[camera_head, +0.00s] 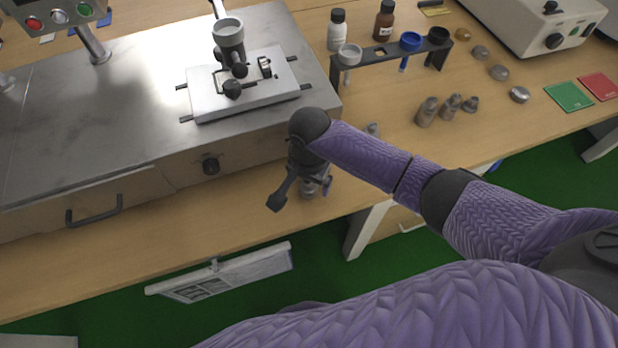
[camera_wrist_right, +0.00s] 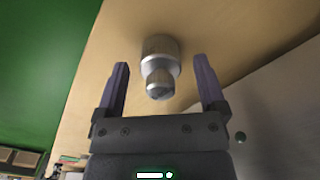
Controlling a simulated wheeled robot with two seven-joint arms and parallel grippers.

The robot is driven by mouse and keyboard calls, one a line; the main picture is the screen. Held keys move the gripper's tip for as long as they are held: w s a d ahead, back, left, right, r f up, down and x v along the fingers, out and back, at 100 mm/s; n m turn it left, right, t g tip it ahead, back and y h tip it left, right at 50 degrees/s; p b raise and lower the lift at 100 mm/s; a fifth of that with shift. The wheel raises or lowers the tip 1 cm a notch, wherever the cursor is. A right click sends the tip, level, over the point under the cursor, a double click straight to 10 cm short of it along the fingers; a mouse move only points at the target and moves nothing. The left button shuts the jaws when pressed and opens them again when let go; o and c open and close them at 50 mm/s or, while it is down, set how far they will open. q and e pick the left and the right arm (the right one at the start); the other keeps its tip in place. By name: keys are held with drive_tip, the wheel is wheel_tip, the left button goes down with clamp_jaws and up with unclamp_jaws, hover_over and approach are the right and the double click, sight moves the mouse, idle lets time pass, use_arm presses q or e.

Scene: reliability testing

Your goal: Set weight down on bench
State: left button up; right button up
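A metal weight (camera_wrist_right: 160,62) with a narrow knob stands on the wooden bench (camera_wrist_right: 110,50), between the fingers of my right gripper (camera_wrist_right: 162,72) in the right wrist view. The fingers are open, with a visible gap on each side of the weight. In the head view my right gripper (camera_head: 318,185) is low over the front strip of the bench (camera_head: 140,253), and the weight (camera_head: 308,189) is partly hidden by it. My left gripper is not in view.
A grey machine (camera_head: 130,90) with a drawer stands just behind and left of the gripper. More weights (camera_head: 428,112) and a dark rack (camera_head: 385,54) are farther back right. The front edge is close; green floor (camera_head: 330,250) lies beyond it.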

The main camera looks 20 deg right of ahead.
drive_tip(key=shift+r, duration=0.3)
use_arm(q)
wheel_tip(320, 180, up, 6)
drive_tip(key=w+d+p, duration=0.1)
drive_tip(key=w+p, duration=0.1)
drive_tip(key=p, duration=0.4)
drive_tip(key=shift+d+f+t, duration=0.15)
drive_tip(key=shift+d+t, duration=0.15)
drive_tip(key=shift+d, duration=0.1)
use_arm(e)
wheel_tip(320, 180, up, 12)
drive_tip(key=shift+f, duration=0.15)
